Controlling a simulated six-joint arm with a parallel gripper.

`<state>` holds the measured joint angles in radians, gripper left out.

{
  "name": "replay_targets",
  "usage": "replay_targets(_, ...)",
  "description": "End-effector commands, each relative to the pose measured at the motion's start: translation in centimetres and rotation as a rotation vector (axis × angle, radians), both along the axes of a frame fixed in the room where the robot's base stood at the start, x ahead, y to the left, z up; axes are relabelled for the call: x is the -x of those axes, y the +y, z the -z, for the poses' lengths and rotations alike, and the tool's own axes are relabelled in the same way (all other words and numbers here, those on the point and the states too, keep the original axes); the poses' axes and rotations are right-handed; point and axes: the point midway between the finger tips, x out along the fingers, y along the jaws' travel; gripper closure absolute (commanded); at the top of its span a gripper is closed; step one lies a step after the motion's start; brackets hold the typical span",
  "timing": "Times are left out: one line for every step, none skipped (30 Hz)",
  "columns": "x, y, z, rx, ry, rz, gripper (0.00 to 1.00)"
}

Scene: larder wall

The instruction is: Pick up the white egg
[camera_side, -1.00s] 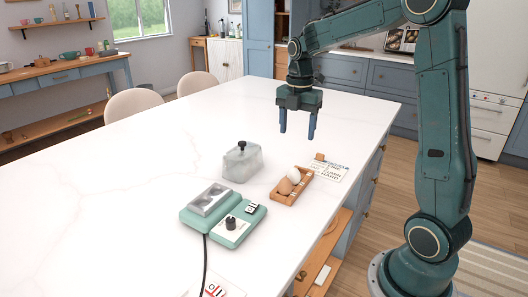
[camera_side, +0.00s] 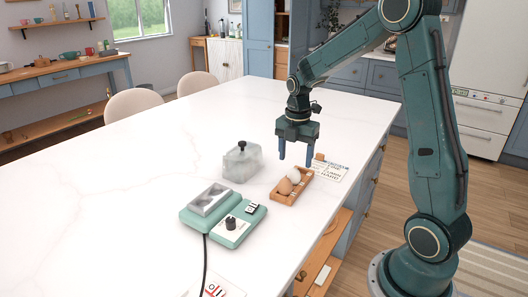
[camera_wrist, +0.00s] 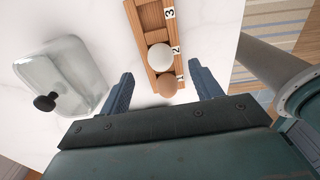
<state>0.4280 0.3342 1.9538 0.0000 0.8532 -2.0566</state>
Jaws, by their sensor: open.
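The white egg (camera_side: 293,175) sits in a wooden tray (camera_side: 305,191) beside a brown egg (camera_side: 285,186). In the wrist view the white egg (camera_wrist: 160,55) lies in the slot by the label 2, and the brown egg (camera_wrist: 165,87) by the label 1. The tray (camera_wrist: 147,16) also has an empty part by the label 3. My gripper (camera_side: 296,160) is open and empty, above the tray. In the wrist view its two blue fingers (camera_wrist: 161,84) stand apart on either side of the brown egg's end of the tray.
A clear lidded container (camera_side: 242,163) with a black knob stands left of the tray. A green device (camera_side: 226,226) with a dial and a cable is nearer the camera. Printed cards (camera_side: 331,170) lie right of the tray. The counter's left side is clear.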

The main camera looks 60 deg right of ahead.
Motion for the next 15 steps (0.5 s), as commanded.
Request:
replay_targets(0.0,0.0,0.1,0.0,0.0,0.0,0.36)
replay_targets(0.0,0.0,0.1,0.0,0.001,0.0,0.36)
replay_targets(0.0,0.0,0.3,-0.001,0.001,0.0,0.36)
replay_targets(0.0,0.0,0.4,-0.001,0.001,0.0,0.36)
replay_targets(0.0,0.1,0.6,-0.001,0.002,0.0,0.36)
replay_targets(0.1,0.1,1.0,-0.002,0.003,0.0,0.36)
replay_targets(0.1,0.1,1.2,-0.002,0.004,0.0,0.36)
replay_targets(0.1,0.1,1.5,-0.002,0.003,0.0,0.36)
replay_targets(0.1,0.2,2.0,-0.002,0.003,0.0,0.36)
replay_targets(0.1,0.2,2.4,-0.002,0.004,0.0,0.36)
replay_targets(0.1,0.2,2.7,-0.002,0.003,0.0,0.36)
replay_targets(0.1,0.3,3.2,-0.002,0.004,0.0,0.36)
replay_targets(0.1,0.3,3.6,-0.002,0.004,0.0,0.36)
replay_targets(0.1,0.2,3.9,-0.002,0.003,0.0,0.36)
replay_targets(0.1,0.2,4.3,-0.002,0.004,0.0,0.36)
